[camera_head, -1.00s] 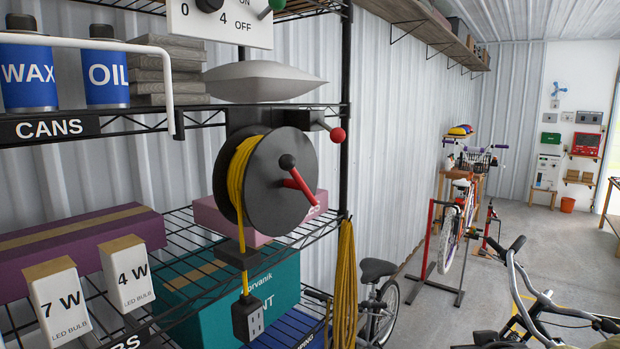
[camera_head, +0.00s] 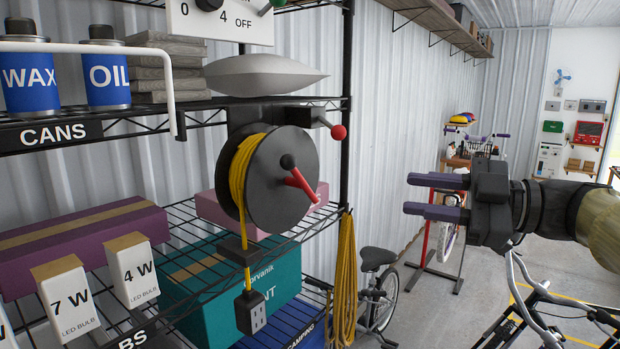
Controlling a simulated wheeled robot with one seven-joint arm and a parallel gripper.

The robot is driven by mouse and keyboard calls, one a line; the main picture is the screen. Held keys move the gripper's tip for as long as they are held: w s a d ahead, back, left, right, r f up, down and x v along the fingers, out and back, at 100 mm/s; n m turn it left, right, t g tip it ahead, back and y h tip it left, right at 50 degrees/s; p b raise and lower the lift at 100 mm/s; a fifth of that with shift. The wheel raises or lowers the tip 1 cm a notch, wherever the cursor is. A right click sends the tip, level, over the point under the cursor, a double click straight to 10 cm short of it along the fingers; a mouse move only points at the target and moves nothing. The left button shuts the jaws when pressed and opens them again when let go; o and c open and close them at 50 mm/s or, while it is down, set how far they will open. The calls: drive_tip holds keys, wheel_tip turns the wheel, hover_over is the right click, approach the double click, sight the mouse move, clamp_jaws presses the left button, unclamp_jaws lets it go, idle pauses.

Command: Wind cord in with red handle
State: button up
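A black cord reel (camera_head: 272,182) is mounted on the front of a wire shelf rack, with yellow cord (camera_head: 241,170) wound on it. Its crank arm is the red handle (camera_head: 300,186), with a black knob at its upper left end. The cord runs down through a black guide (camera_head: 243,250) to a black socket block (camera_head: 250,312) hanging below. A separate lever with a red ball (camera_head: 338,132) sticks out above the reel. My gripper (camera_head: 408,194) is to the right of the reel, pointing left. Its two purple fingers are apart, with nothing between them.
A coil of yellow cord (camera_head: 345,270) hangs from the rack's right post. A teal box (camera_head: 200,310), a purple box (camera_head: 80,245) and bulb boxes (camera_head: 68,298) fill the lower shelves. Bicycles stand behind and below my arm. The space between my gripper and the reel looks clear.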

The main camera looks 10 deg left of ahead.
sight(305, 181)
idle(0.3)
drive_tip(key=a+p, duration=0.2)
drive_tip(key=a, duration=0.3)
drive_tip(key=w+a+p, duration=0.1)
drive_tip(key=a, duration=0.5)
drive_tip(key=w+a+p, duration=0.1)
drive_tip(key=a+p, duration=0.1)
drive_tip(key=a, duration=0.4)
drive_tip(key=shift+w+a+p, duration=0.15)
drive_tip(key=shift+p, duration=0.15)
drive_tip(key=shift+w, duration=0.1)
clamp_jaws()
